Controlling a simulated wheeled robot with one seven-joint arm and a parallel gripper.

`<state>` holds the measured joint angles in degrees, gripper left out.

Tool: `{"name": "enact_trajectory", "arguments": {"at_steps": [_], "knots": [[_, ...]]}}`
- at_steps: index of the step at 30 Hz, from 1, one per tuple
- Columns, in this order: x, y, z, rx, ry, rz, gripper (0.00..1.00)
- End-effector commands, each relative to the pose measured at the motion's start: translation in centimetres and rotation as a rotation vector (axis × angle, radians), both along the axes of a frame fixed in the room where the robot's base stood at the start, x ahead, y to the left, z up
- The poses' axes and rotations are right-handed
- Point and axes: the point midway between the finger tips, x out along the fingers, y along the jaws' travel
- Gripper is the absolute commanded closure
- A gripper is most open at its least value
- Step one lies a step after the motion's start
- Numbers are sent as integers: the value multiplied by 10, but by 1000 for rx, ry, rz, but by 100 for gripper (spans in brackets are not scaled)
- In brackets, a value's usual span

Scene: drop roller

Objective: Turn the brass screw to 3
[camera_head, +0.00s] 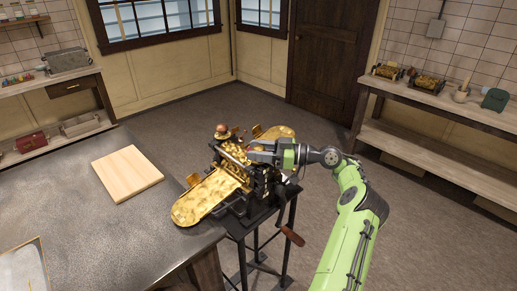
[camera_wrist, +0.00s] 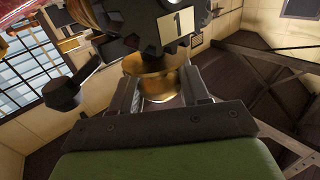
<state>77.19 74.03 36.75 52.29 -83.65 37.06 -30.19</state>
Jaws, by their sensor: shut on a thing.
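The brass screw (camera_wrist: 158,82) sits between my gripper's fingers in the wrist view, below a dark toothed wheel. A pale plate on the wheel reads 1 (camera_wrist: 178,21). My gripper (camera_wrist: 165,95) is shut on the brass screw, with one finger on each side. In the head view, my gripper (camera_head: 258,155) reaches the right side of the drop roller machine (camera_head: 235,165). The machine has a black frame and brass-coloured trays, and it stands on a dark stand. The screw is hidden behind my gripper and the machine in the head view.
A crank with a wooden handle (camera_head: 292,236) hangs at the machine's lower right. A grey worktop (camera_head: 90,235) with a wooden board (camera_head: 127,173) lies to the left. A bench (camera_head: 440,115) with rollers stands along the right wall. The floor behind the machine is clear.

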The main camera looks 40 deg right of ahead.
Motion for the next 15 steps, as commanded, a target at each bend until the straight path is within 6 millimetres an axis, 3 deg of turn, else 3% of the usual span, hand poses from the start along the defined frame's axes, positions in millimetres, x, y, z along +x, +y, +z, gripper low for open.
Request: {"name": "enact_trajectory", "arguments": {"at_steps": [4, 5, 9, 15], "knots": [[0, 0, -3, 0, 6, 2, 85], [0, 0, -3, 1, 7, 2, 50], [0, 0, -3, 1, 6, 1, 30], [0, 0, -2, 0, 4, 1, 30]]}}
